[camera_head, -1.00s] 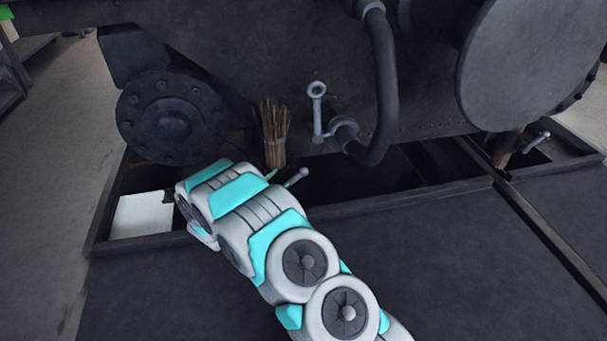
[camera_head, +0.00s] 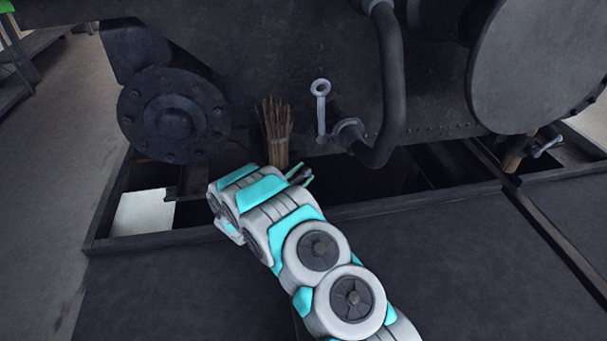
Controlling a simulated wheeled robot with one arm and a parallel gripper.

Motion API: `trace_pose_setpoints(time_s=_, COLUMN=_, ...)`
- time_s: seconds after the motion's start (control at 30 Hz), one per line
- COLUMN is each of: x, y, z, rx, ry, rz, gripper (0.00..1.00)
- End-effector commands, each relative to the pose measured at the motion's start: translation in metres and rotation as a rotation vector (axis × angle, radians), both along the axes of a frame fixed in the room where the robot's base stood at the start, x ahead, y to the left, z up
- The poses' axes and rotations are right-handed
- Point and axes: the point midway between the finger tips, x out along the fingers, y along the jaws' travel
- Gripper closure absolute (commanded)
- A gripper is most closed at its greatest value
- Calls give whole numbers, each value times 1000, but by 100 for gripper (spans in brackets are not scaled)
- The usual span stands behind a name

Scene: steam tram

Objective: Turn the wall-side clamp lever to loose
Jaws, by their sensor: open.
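A pale grey lever (camera_head: 321,108) with a ring-shaped top stands upright beside a pipe fitting on the dark boiler side. Another pale lever (camera_head: 545,147) sits at the far right, above the pit's right-hand part. I cannot tell by sight which lever is the wall-side clamp. My gripper (camera_head: 301,176) is open at the end of my white and turquoise arm, low in front of the pit and below the upright lever. Only its green-edged fingers show past the wrist. A small ball-ended lever seen there earlier is now mostly hidden by the gripper, so contact cannot be told.
A bundle of twigs (camera_head: 277,135) stands just behind my gripper. A thick curved pipe (camera_head: 391,90) hangs right of the upright lever. A round flanged cover (camera_head: 173,115) is at left, above a white sheet (camera_head: 143,212). The dark floor plate (camera_head: 440,255) in front is clear.

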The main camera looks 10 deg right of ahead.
Motion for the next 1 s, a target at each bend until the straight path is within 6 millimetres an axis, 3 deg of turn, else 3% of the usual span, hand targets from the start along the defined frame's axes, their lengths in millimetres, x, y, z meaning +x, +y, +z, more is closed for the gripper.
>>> trace_pose_setpoints(time_s=0.37, x=4, y=-3, z=0, rx=1, ry=1, rz=1, gripper=45)
trace_pose_setpoints(time_s=0.83, x=4, y=-3, z=0, rx=1, ry=1, rz=1, gripper=98)
trace_pose_setpoints(time_s=1.0, x=4, y=-3, z=0, rx=1, ry=1, rz=1, gripper=100)
